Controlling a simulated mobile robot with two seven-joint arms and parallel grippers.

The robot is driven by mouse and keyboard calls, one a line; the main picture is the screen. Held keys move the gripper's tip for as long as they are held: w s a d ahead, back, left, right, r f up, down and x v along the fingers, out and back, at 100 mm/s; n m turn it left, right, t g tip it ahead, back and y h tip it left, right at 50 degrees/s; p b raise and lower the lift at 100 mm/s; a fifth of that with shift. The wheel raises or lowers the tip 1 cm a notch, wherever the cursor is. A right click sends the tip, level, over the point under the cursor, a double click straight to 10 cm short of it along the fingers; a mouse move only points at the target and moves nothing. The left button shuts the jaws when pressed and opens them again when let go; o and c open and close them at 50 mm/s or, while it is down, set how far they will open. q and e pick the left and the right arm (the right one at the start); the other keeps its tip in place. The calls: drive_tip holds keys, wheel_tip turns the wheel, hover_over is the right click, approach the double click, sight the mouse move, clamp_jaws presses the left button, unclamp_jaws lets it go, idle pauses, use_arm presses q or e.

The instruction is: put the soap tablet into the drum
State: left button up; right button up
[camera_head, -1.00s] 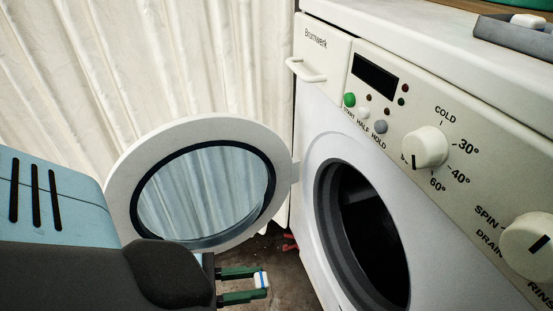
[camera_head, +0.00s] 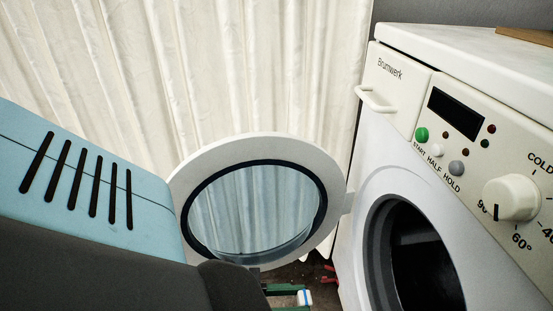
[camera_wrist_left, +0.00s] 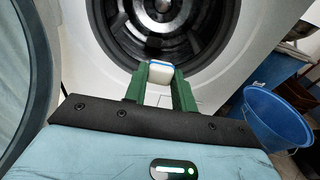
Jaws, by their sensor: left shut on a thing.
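The soap tablet is white with a blue band. It shows between the green fingertips of my left gripper (camera_head: 302,297), low in the head view. In the left wrist view the tablet (camera_wrist_left: 159,68) is held at the tips of my left gripper (camera_wrist_left: 160,77), which is shut on it. The drum (camera_head: 415,262) is the dark opening in the front of the white washing machine. In the left wrist view the drum (camera_wrist_left: 165,40) lies straight beyond the tablet, and the tablet appears outside its mouth. My right gripper is not in view.
The round door (camera_head: 185,180) stands wide open to the left of the drum. The machine's panel has a large dial (camera_head: 511,198) and several buttons. In the left wrist view a blue bucket (camera_wrist_left: 277,122) stands at the right. A pale curtain (camera_head: 250,70) hangs behind.

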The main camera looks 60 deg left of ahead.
use_arm(q)
drive_tip(key=f+b+x, duration=0.1)
drive_tip(key=x, duration=3.9)
drive_tip(key=shift+w+f, duration=0.15)
drive_tip(key=o, duration=1)
